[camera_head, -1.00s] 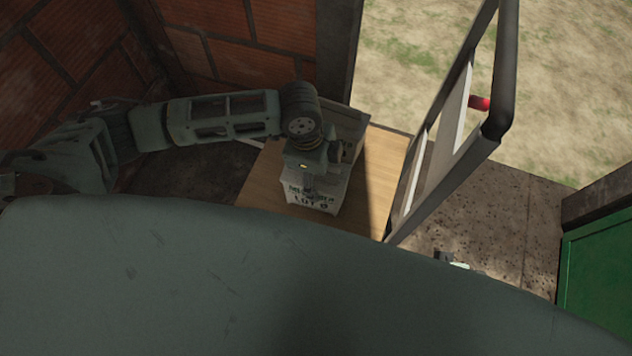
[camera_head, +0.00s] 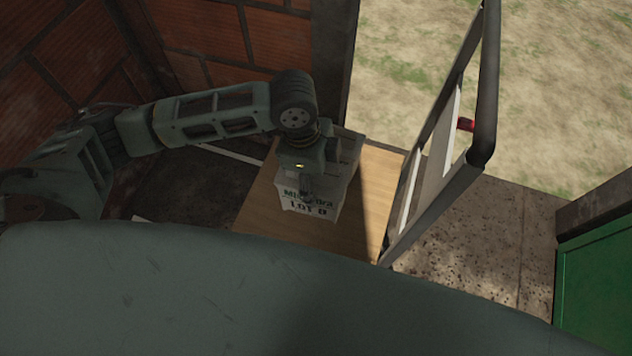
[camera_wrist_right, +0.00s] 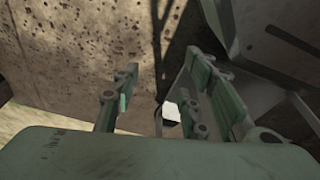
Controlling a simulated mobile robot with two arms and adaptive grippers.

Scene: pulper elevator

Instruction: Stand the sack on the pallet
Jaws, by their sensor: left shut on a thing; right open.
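The sack (camera_head: 318,208) is pale with dark print reading "LOT 0" on its near face. It appears above or on a light wooden board (camera_head: 258,212), which may be the pallet; I cannot tell whether the sack touches it. My left gripper (camera_head: 306,196) is over the top of the sack and shut on it; the fingertips are largely hidden. My right gripper (camera_wrist_right: 160,105) shows in the right wrist view, open, its fingers apart with no sack between them. A small white block-like thing (camera_wrist_right: 172,112) shows beyond the fingers.
A grey metal frame with a rail (camera_head: 440,205) stands right of the board. Brick walls (camera_head: 215,40) close the left and back. A green panel (camera_head: 598,275) is at the right. Speckled floor (camera_head: 500,240) lies between the frame and panel. Grass (camera_head: 420,70) is outside.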

